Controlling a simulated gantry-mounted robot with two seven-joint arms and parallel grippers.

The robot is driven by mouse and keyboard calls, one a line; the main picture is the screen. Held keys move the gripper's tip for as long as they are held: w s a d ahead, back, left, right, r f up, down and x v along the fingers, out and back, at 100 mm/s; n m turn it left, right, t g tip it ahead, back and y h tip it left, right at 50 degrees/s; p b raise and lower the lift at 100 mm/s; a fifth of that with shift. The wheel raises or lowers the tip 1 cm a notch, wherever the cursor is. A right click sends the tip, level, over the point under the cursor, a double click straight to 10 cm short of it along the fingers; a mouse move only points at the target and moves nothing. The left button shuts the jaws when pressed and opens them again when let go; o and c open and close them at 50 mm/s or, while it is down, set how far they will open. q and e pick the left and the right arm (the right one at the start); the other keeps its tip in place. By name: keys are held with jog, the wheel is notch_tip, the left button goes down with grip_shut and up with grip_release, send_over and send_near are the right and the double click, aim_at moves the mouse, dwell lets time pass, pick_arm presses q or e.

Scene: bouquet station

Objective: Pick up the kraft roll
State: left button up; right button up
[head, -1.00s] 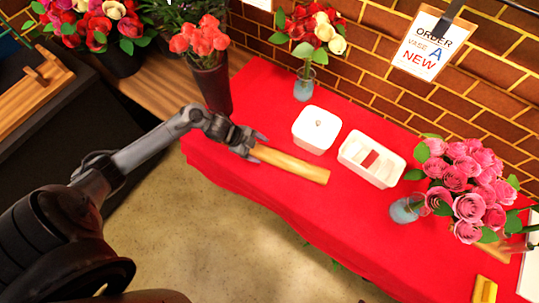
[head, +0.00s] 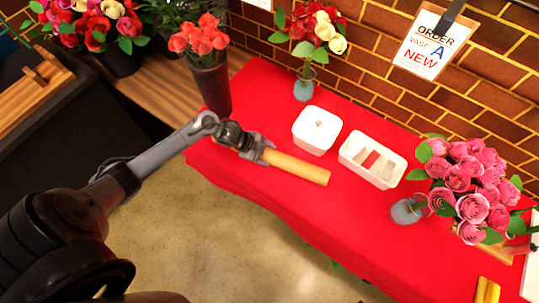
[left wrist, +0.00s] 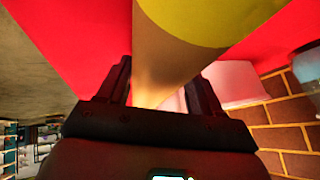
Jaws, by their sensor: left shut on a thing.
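The kraft roll (head: 298,168) is a long tan cylinder lying on the red-covered table (head: 330,215), near its front edge. My left gripper (head: 262,150) is at the roll's left end, with its fingers on either side. In the left wrist view the roll (left wrist: 180,50) passes between the two fingers of the left gripper (left wrist: 163,85), and its round yellowish end faces the camera. The gripper is shut on the roll. I cannot tell whether the roll is clear of the cloth. My right gripper is not in view.
Pink roses in a vase (head: 408,210) stand at right. A dark vase of red flowers (head: 210,88) stands behind my left arm. The cloth in front of the tray is clear.

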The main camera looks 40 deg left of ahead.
pick_arm(q)
grip_shut()
jog(key=shift+r, duration=0.15)
